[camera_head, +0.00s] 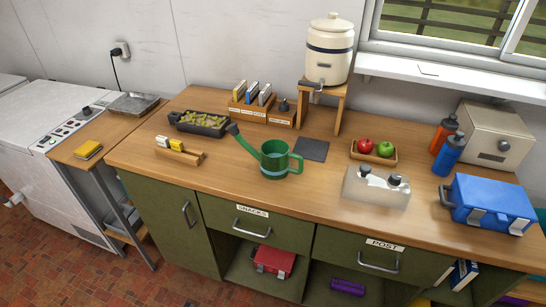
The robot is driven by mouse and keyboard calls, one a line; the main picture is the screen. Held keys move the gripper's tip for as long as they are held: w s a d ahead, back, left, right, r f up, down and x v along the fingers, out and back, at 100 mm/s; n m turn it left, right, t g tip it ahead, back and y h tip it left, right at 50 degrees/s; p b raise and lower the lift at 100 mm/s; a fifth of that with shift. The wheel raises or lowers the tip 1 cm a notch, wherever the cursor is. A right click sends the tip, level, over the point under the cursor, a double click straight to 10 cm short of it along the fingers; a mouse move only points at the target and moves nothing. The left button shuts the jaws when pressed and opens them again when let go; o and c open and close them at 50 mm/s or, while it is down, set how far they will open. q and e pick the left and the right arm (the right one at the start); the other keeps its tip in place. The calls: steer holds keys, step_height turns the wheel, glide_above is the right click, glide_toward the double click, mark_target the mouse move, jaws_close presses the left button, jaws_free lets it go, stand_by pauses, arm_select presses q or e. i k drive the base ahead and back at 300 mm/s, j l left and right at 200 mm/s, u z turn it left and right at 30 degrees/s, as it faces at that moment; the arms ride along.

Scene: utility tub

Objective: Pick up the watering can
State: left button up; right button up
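A green watering can (274,159) stands upright on the wooden counter (225,183), near its middle. It has a lighter band around its lower body. Its long spout points up and to the left, and its handle is on the right side. Neither of my grippers shows in the head view, and nothing touches the can.
A dark square mat (311,149) lies just right of the can. A small wooden rack (178,156) and a dark tray (198,123) are to the left. A translucent container (375,188) stands to the right. The counter's front strip before the can is clear.

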mark_target(273, 158)
steer(key=i+j+z, duration=0.1)
steer(key=j, duration=0.2)
steer(key=i+j+z, duration=0.2)
steer(key=i+j, duration=0.15)
steer(key=j, duration=0.3)
steer(key=i+j+z, duration=0.1)
steer(key=j, duration=0.2)
steer(key=i+j+z, duration=0.1)
steer(key=j, duration=0.25)
